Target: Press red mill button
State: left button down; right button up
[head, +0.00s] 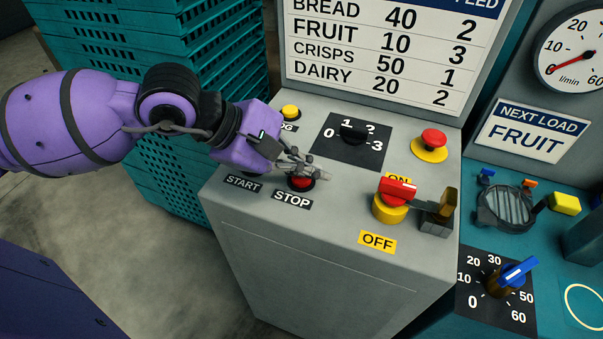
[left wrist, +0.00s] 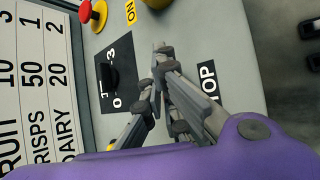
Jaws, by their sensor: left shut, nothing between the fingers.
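A red button (head: 301,183) sits on the sloped grey panel (head: 235,193), just above the STOP label (head: 292,199). My left gripper (head: 322,174) is shut and empty, with its fingers low over this button and partly covering it. I cannot tell whether they touch it. In the left wrist view the shut fingers (left wrist: 162,52) point across the panel beside the STOP label (left wrist: 207,79), and the red button is hidden. A second red button, mushroom-shaped (head: 433,137), stands on a yellow base farther back on the right. My right gripper is not in view.
A yellow button (head: 290,111), a black selector dial (head: 353,132) and a red rotary switch (head: 397,190) with a padlock (head: 440,215) stand on the panel. A load board (head: 390,50) rises behind. Teal crates (head: 165,45) are stacked at left.

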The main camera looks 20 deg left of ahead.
pick_arm(q)
jog(key=shift+f, duration=0.3)
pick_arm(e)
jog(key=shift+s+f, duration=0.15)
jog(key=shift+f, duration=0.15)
pick_arm(q)
jog(key=shift+r, duration=0.95)
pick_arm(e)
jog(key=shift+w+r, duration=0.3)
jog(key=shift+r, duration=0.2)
